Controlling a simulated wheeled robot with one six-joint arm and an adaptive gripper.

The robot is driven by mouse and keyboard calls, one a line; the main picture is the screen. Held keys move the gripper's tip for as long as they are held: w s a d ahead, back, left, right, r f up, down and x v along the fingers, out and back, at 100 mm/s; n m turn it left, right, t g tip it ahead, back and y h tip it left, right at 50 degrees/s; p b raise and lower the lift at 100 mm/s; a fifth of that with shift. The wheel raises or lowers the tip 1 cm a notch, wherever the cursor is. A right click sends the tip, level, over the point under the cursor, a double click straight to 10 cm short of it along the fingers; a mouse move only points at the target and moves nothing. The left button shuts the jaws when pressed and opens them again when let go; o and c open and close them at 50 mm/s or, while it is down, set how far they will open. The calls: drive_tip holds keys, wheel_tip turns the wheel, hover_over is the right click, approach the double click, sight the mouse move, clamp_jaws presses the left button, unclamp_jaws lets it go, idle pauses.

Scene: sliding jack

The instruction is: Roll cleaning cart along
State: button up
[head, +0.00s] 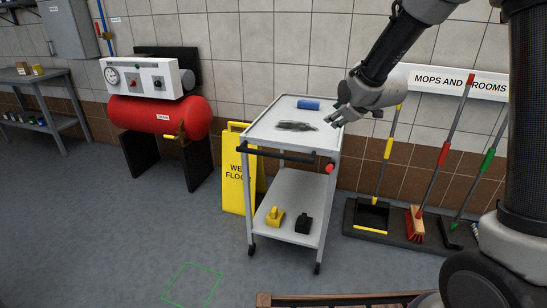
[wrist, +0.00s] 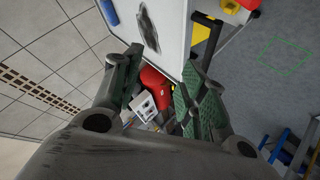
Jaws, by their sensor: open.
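The cleaning cart (head: 262,128) is a light grey two-shelf trolley on casters, standing near the tiled wall in the head view. Its dark push handle (head: 275,155) runs along the front edge and has a red end at the right. A blue roll and a dark rag lie on its top. My gripper (head: 338,119) is open and empty, by the right edge of the cart top; I cannot tell whether it touches. In the wrist view the cart top (wrist: 172,18) and the handle (wrist: 210,38) lie beyond my open fingers (wrist: 152,80).
A yellow wet floor sign (head: 234,185) stands against the cart's left side. A red compressor tank (head: 160,115) is farther left. Brooms and mops stand in a dark tray (head: 385,232) at the right. A green outlined square (head: 192,284) marks open floor at the front left.

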drive_tip(key=w+a+f+n+t+y, duration=0.2)
drive_tip(key=w+a+f+n, duration=0.4)
drive_tip(key=a+f, duration=0.5)
drive_tip(key=n+t+y, duration=0.2)
drive_tip(key=n, duration=0.1)
approach(275, 156)
drive_tip(key=r+x, duration=0.1)
drive_tip(key=x, duration=0.7)
drive_tip(key=f+x, duration=0.1)
drive_tip(key=x, duration=0.2)
drive_tip(key=shift+s, duration=0.15)
drive_tip(key=shift+w+a+f, duration=0.1)
drive_tip(key=shift+w+a, duration=0.05)
drive_tip(key=shift+w, duration=0.3)
drive_tip(key=shift+c, duration=0.3)
clamp_jaws()
